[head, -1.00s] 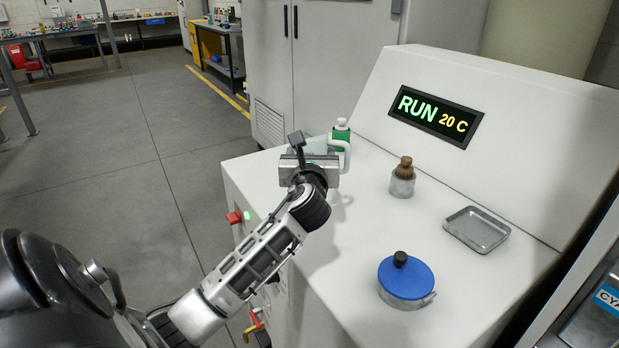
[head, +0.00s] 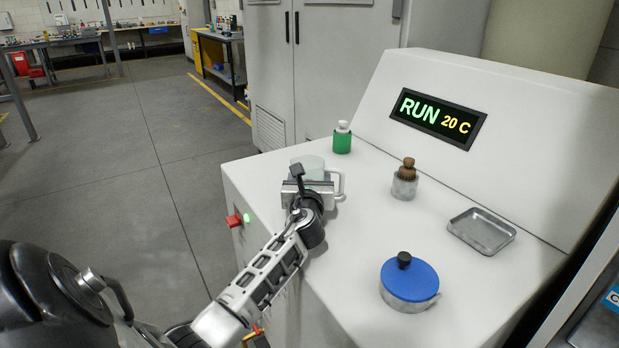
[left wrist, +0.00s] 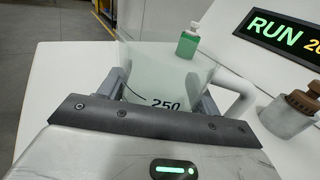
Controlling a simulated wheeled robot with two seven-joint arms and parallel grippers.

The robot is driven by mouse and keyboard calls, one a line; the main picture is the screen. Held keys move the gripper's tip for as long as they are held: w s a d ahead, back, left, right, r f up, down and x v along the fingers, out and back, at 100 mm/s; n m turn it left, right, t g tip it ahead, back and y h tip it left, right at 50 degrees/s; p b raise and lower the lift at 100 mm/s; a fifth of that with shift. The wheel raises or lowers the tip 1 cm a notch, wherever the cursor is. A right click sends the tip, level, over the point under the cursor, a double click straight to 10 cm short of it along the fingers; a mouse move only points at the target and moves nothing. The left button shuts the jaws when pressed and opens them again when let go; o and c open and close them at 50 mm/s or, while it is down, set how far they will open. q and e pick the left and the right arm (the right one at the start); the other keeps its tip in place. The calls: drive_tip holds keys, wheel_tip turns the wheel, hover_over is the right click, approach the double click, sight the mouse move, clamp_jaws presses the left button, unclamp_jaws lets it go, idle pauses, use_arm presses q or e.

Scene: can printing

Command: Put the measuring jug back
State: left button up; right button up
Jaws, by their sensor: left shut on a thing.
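The measuring jug (head: 312,164) is a clear, pale vessel with a white handle on its right side. It is over the white machine top near its left end. In the left wrist view the jug (left wrist: 165,72) shows a "250" mark, with the handle at right. My left gripper (head: 308,186) is shut on the jug, with a finger on each side of it. The jug's lower part is hidden behind the gripper, so I cannot tell whether it touches the surface. My right gripper is not in view.
A green bottle (head: 342,138) stands behind the jug. A brush in a metal cup (head: 404,186), a metal tray (head: 481,231) and a blue-lidded pot (head: 409,284) stand to the right. A red button (head: 235,220) is on the machine's left side. The white top between them is clear.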

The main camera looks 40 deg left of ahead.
use_arm(q)
drive_tip(key=shift+f, duration=0.15)
drive_tip(key=o, duration=1.2)
drive_tip(key=shift+c, duration=0.2)
drive_tip(key=shift+r, duration=0.25)
drive_tip(key=v, duration=1.2)
drive_tip(key=shift+f, duration=0.1)
